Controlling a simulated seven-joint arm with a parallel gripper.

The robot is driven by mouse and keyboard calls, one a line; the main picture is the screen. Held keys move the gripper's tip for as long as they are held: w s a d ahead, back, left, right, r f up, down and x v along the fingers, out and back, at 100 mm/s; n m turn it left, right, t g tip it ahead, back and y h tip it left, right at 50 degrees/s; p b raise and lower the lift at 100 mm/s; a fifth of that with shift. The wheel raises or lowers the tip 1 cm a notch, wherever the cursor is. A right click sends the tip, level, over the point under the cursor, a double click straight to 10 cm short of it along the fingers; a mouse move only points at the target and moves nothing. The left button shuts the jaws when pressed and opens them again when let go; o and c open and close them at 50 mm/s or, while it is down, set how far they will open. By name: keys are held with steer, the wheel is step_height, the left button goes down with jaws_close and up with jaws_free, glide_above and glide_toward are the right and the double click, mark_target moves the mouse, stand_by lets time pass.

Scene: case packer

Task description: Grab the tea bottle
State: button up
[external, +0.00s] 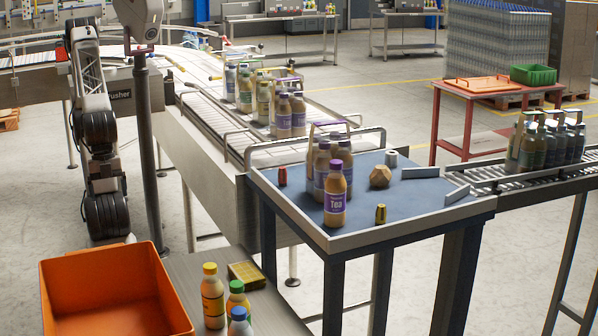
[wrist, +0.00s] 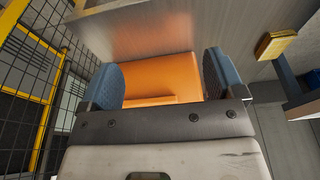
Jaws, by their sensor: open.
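The tea bottle (external: 335,200) has a purple cap and a purple label reading "Tea". It stands upright near the front edge of the blue-topped table (external: 285,207), just in front of a carrier of similar bottles (external: 320,165). My gripper (wrist: 160,85) shows in the wrist view with its two blue finger pads wide apart and nothing between them. Beyond the pads lies the orange bin, and the tea bottle is not in that view. In the external view my arm stands at the left, well away from the bottle, and my gripper is not visible there.
An orange bin (external: 110,300) stands at the lower left, beside bottles with yellow, green and blue caps (external: 213,295). The table also holds a red can (external: 282,176), a wooden polyhedron (external: 380,176) and a yellow-green item (external: 381,214). Conveyors with bottle carriers adjoin the table.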

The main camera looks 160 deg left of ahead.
steer(key=m+t+y, duration=0.3)
steer(key=m+y, duration=1.4)
steer(key=m, duration=0.4)
glide_toward(335, 194)
steer(key=s+a, duration=0.1)
steer(key=s+a+f, duration=0.1)
steer(key=shift+s+a, duration=0.35)
steer(key=shift+w+a+m+t, duration=0.4)
steer(key=shift+m, duration=0.1)
steer(key=shift+x, duration=1.25)
steer(key=shift+a, duration=0.1)
